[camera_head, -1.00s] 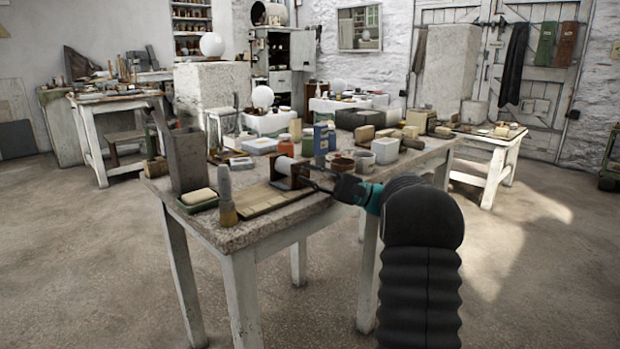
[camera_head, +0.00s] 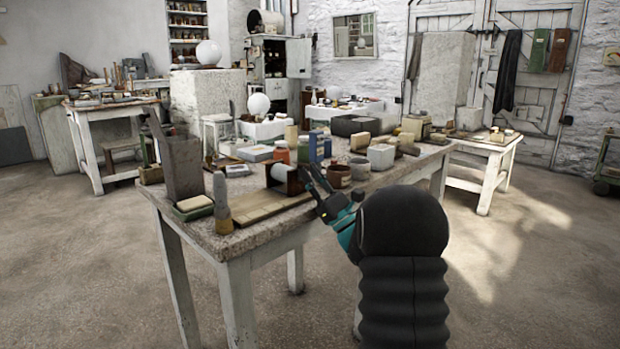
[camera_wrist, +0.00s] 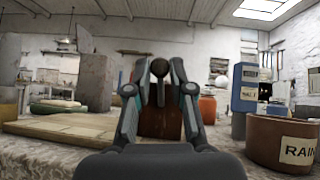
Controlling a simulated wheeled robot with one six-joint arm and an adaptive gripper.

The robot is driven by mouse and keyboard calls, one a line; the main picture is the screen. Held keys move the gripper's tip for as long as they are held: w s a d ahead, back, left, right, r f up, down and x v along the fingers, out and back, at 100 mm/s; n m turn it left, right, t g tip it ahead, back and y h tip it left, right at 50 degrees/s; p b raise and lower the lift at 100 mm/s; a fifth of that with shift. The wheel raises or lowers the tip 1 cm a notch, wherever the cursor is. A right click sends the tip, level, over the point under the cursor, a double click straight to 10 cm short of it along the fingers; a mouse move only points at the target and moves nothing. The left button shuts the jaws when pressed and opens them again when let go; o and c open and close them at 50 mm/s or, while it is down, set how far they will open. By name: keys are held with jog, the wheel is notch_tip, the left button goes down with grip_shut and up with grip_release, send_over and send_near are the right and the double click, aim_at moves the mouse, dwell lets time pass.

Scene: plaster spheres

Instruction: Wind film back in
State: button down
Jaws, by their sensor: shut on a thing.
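A small stand with dark brown end panels (camera_head: 293,183) holds a white roll (camera_head: 277,173) near the front edge of the stone-topped table. In the wrist view, its brown panel (camera_wrist: 160,122) stands behind my fingers. A dark round knob (camera_wrist: 159,67) on a short stem shows between my fingertips. My gripper (camera_head: 308,172) is at the right side of the stand, shut on the knob; it also shows in the wrist view (camera_wrist: 160,80). The film itself cannot be clearly told apart from the roll.
A slatted tan board (camera_head: 262,207) lies left of the stand. A brown pot labelled RAIN (camera_wrist: 285,143), a blue box (camera_wrist: 246,88) and an orange jar (camera_head: 282,154) stand close by. A grey upright vessel (camera_head: 182,165) stands at the left.

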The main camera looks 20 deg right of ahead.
jog(key=shift+w+d+m+t+h, duration=0.1)
jog(key=shift+m+t+h, duration=0.45)
jog(key=shift+m+h, duration=0.85)
jog(key=shift+m+t+h, duration=0.55)
jog(key=shift+m+h, duration=0.65)
jog(key=shift+m, duration=0.3)
jog(key=shift+d+r+m+h, duration=0.1)
jog(key=shift+d+m+h, duration=0.1)
jog(key=shift+m+h, duration=0.35)
jog(key=c, duration=1)
grip_release()
jog(key=shift+d, duration=0.2)
jog(key=shift+c, duration=0.2)
jog(key=shift+a, duration=0.2)
jog(key=shift+f, duration=0.3)
jog(key=v, duration=1.1)
jog(key=shift+s+f, duration=0.2)
jog(key=shift+s, duration=0.1)
jog(key=shift+d, duration=0.1)
